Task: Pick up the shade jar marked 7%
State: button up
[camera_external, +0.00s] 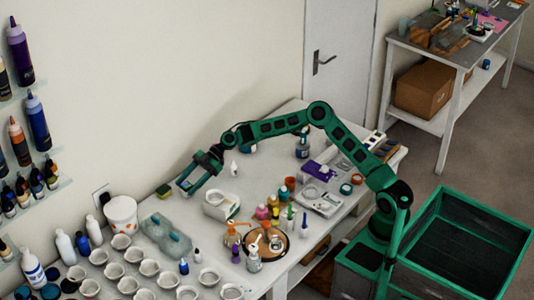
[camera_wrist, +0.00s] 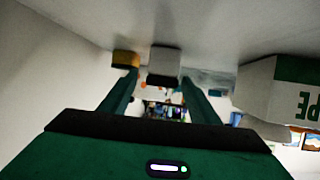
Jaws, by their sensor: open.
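No marking reading 7% is legible in either view, so I cannot tell which thing is the 7% shade jar. Several small pale cups (camera_external: 149,267) stand in rows at the lower left in the external view; no percentages can be read on them. My gripper (camera_external: 188,187) is low over the back of the table, left of the white box (camera_external: 218,207). In the wrist view my gripper (camera_wrist: 158,88) has its fingers apart. A small pale block-like thing (camera_wrist: 164,62) with a dark lower edge shows between and beyond the fingertips; I cannot tell what it is.
A yellow-green sponge (camera_external: 164,190) lies left of my gripper. A white box with green lettering (camera_wrist: 270,85) is close on the right in the wrist view. A clear ribbed container (camera_external: 165,238), a white tub (camera_external: 121,213) and a round wooden tray (camera_external: 285,250) with bottles crowd the table.

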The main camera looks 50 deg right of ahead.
jog(key=shift+a+f, duration=0.25)
jog(key=shift+a, duration=0.35)
jog(key=shift+c, duration=0.7)
jog(key=c, duration=1)
jog(key=shift+r, duration=0.15)
jog(key=shift+c, duration=0.2)
